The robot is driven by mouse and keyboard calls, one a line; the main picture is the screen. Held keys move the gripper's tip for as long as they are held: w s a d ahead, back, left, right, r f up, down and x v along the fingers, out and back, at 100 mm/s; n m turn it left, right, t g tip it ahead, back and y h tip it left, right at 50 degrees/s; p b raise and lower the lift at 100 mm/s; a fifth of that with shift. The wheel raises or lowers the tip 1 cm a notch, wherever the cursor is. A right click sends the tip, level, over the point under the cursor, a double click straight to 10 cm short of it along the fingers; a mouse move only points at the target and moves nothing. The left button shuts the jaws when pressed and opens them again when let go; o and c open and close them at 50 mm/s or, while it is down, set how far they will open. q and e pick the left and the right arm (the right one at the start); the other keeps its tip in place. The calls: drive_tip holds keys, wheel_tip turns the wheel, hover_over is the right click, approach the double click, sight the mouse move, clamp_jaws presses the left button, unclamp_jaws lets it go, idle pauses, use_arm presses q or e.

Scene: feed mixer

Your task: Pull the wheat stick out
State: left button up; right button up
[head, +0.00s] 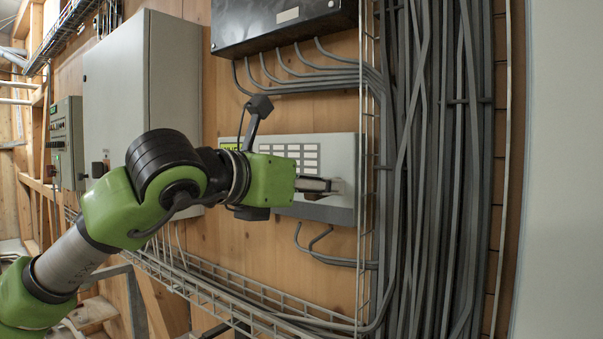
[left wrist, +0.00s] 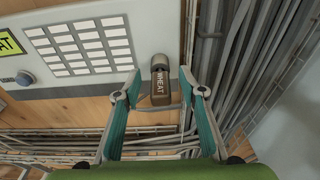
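The wheat stick (left wrist: 160,88) is a small dark brown block labelled "WHEAT", with a grey metal upper part, at the lower right of the light grey control panel (left wrist: 100,92). The stick sits between the two teal fingers of my left gripper (left wrist: 158,76), with a visible gap on each side. The left gripper is open. In the head view the left gripper (head: 325,187) reaches from the left to the panel's lower right corner; the stick is hard to make out there. My right gripper is in neither view.
Dense vertical grey cables (head: 430,170) and a wire cable tray (head: 365,110) run just right of the panel. A black box (head: 285,22) hangs above. A horizontal wire tray (head: 240,295) runs below. A grey cabinet (head: 115,85) stands at the left.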

use_arm(q)
drive_tip(key=shift+w+d, duration=0.1)
drive_tip(key=shift+c, duration=0.5)
clamp_jaws()
drive_tip(key=shift+s+f+b, duration=0.1)
drive_tip(key=shift+s+b, duration=0.1)
drive_tip(key=shift+b, duration=0.15)
drive_tip(key=shift+a, duration=0.2)
drive_tip(key=shift+s+a+b, duration=0.35)
drive_tip(key=shift+s+b, duration=0.05)
drive_tip(key=shift+s, duration=0.2)
